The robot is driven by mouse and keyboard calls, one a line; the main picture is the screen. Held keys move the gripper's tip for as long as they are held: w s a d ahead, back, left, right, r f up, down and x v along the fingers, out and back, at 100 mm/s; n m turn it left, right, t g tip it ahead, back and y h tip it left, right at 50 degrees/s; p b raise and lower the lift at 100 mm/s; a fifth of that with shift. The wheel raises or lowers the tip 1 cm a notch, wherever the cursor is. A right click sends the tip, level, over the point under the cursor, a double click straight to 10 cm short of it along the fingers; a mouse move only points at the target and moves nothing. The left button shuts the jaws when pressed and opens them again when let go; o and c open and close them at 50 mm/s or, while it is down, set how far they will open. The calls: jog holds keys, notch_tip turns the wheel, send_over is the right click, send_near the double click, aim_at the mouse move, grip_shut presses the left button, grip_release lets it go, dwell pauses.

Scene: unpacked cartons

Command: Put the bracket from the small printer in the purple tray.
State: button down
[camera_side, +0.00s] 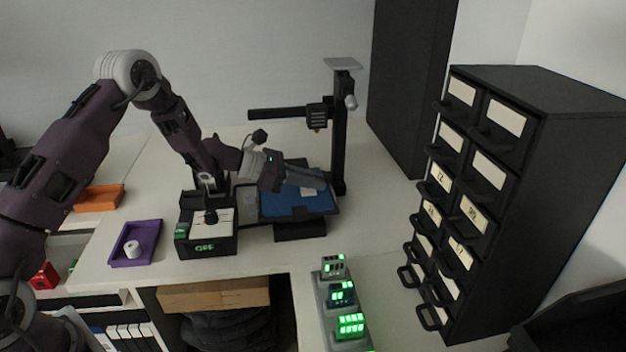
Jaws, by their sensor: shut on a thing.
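My gripper (318,181) reaches over the blue bed (283,208) of the black printer (340,140). It is shut on a small pale piece (308,191), which looks like the bracket. The piece sits at the fingers, low over the bed. I cannot tell whether it still touches the bed, and the fingers hide part of it. The purple tray (148,233) lies flat on the table at the left. A small white round object (132,249) is inside it.
A black box with a green "OFF" display (205,247) stands between the purple tray and the printer. An orange tray (98,198) is at the far left. Green-lit displays (342,292) stand at the front. A black drawer cabinet (540,150) fills the right.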

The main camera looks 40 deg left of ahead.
jog(key=c, duration=1.5)
grip_release()
jog(key=shift+o, duration=0.2)
jog(key=v, duration=0.7)
jog(key=shift+w+a, duration=0.3)
jog(key=s+d+r+m+g, duration=0.5)
jog(key=s+d+r+m, duration=0.7)
jog(key=s+r, duration=0.15)
jog(key=s+r+m+g+y, duration=0.1)
jog(key=s+m+y, duration=0.4)
jog(key=s+m, duration=0.5)
jog(key=s, duration=0.9)
jog(key=shift+s+a+r+m+y, duration=0.15)
jog(key=shift+s+a+m+y, duration=0.15)
jog(key=shift+s, duration=0.1)
jog(key=shift+o, duration=0.5)
jog(key=s+a+f+m+t+y, duration=0.1)
jog(key=s+a+m+t+y, duration=0.1)
jog(key=s+a, duration=0.4)
jog(key=shift+m+y, duration=0.9)
jog(key=shift+m, duration=0.3)
